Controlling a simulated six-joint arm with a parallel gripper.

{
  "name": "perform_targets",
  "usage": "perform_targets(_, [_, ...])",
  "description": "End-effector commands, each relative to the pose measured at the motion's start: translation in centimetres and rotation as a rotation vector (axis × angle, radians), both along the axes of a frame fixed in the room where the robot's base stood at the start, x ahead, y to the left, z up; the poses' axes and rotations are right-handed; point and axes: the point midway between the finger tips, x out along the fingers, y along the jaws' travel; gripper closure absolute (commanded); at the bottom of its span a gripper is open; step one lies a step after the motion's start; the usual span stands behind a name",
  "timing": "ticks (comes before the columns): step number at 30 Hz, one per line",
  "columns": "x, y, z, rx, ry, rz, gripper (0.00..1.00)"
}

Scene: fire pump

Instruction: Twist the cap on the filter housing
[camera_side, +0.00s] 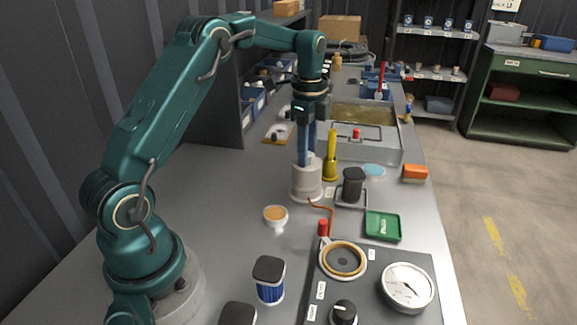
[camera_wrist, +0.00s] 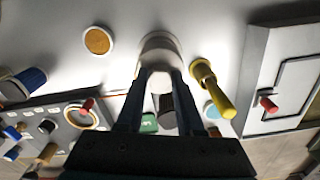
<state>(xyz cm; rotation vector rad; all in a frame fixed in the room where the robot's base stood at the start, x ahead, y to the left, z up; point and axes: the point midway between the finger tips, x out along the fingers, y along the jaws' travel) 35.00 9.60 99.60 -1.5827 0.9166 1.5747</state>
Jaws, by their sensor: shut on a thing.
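The filter housing (camera_side: 305,184) is a pale, upright cylinder on the metal bench, left of the yellow-handled tool. My gripper (camera_side: 310,155) points straight down over it. Its two blue fingers are shut on the white cap (camera_side: 312,161) at the housing's top. In the wrist view, my gripper (camera_wrist: 160,75) has its fingers on either side of the cap (camera_wrist: 159,82), with the housing (camera_wrist: 160,44) beyond. The cap's lower edge is partly hidden, so I cannot tell how it is seated.
A yellow-handled tool (camera_side: 331,157) stands close right of the housing. A black ribbed cylinder (camera_side: 353,185) is further right. A small orange-filled dish (camera_side: 275,215) lies in front. A gauge panel (camera_side: 375,262) fills the front right. The bench left of the dish is clear.

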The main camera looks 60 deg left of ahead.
Motion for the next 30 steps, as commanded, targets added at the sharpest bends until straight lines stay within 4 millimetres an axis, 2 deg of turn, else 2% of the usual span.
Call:
perform_targets(12, [0.04, -0.13, 0.11, -0.003, -0.002, -0.066, 1.0])
perform_targets(17, [0.05, -0.12, 0.09, -0.003, -0.003, -0.25, 1.0])
perform_targets(20, [0.04, -0.14, 0.09, -0.004, -0.002, -0.259, 1.0])
perform_targets(27, [0.04, -0.14, 0.09, -0.003, -0.002, -0.492, 1.0])
perform_targets(30, [0.04, -0.14, 0.1, -0.003, -0.002, -0.534, 1.0])
